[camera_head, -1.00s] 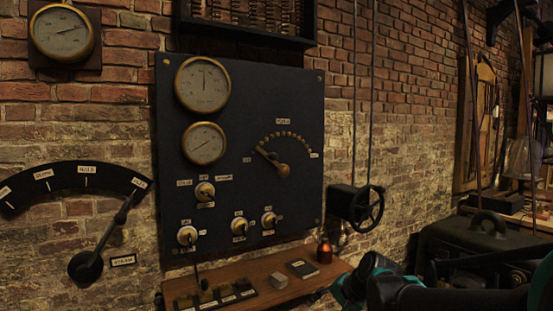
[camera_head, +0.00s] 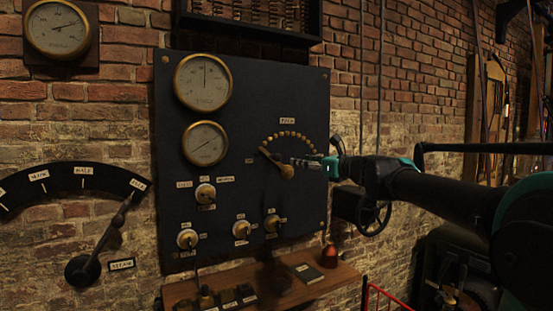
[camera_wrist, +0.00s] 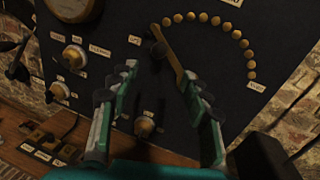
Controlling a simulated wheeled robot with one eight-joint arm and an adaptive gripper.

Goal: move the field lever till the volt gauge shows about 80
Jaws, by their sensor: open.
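The brass field lever (camera_head: 277,165) is on the dark panel (camera_head: 240,92), below an arc of brass studs, pointing up-left to the arc's left end. In the wrist view the lever (camera_wrist: 172,54) lies just beyond the fingertips, with a dark knob near its upper end. My gripper (camera_head: 298,162) is at the lever's right in the head view; in the wrist view it (camera_wrist: 160,74) is open and empty. Two gauges are on the panel: the upper one (camera_head: 203,83) has its needle straight up, the lower one (camera_head: 205,144) points down-left. Their lettering is too small to read.
Several knobs (camera_head: 205,193) sit lower on the panel. A wooden shelf (camera_head: 333,282) below carries small items and a copper-coloured pot (camera_head: 330,256). A handwheel (camera_head: 375,216) is right of the panel, beneath my arm. A large lever (camera_head: 104,240) stands at the left.

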